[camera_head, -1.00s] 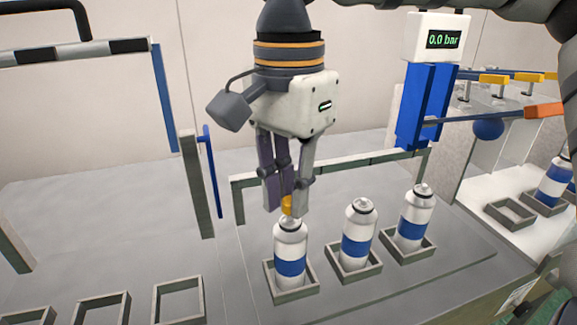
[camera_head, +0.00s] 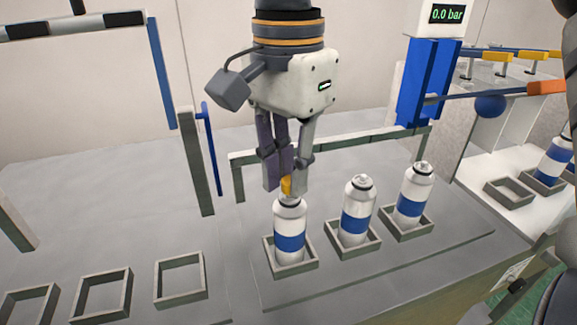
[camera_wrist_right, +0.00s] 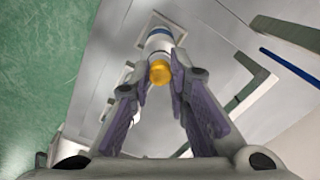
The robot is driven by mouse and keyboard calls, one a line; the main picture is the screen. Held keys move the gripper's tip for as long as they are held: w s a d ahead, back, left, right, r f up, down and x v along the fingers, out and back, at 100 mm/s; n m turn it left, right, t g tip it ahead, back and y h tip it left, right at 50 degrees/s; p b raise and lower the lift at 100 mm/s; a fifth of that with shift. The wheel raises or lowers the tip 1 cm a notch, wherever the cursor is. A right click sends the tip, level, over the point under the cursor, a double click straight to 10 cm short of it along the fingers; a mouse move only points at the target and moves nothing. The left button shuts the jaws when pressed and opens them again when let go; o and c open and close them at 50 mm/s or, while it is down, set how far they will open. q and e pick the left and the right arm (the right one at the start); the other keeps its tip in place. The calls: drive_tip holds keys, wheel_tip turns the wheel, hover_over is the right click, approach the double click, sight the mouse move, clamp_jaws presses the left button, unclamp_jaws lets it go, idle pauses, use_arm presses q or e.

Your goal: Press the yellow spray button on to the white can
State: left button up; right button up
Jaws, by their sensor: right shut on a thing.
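The white can (camera_head: 289,218) with a blue band stands upright in the leftmost of three square holders at the middle of the bench. My right gripper (camera_head: 286,185) is directly above it, pointing down, shut on the yellow spray button (camera_head: 287,187). The button is at the can's top; whether it is seated cannot be told. In the right wrist view the button (camera_wrist_right: 160,72) lines up with the can (camera_wrist_right: 160,42) between the fingertips (camera_wrist_right: 160,78). My left gripper is not in view.
Two more white cans with blue bands (camera_head: 355,215) (camera_head: 413,200) stand in holders to the right. Empty square holders (camera_head: 181,281) are at the lower left. A grey frame (camera_head: 238,183) stands behind the cans. A blue post with a 0.0 bar display (camera_head: 447,14) is at the back right.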

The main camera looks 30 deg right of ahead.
sight(289, 180)
idle(0.3)
drive_tip(key=o, duration=1.3)
drive_tip(key=shift+r, duration=3.55)
clamp_jaws()
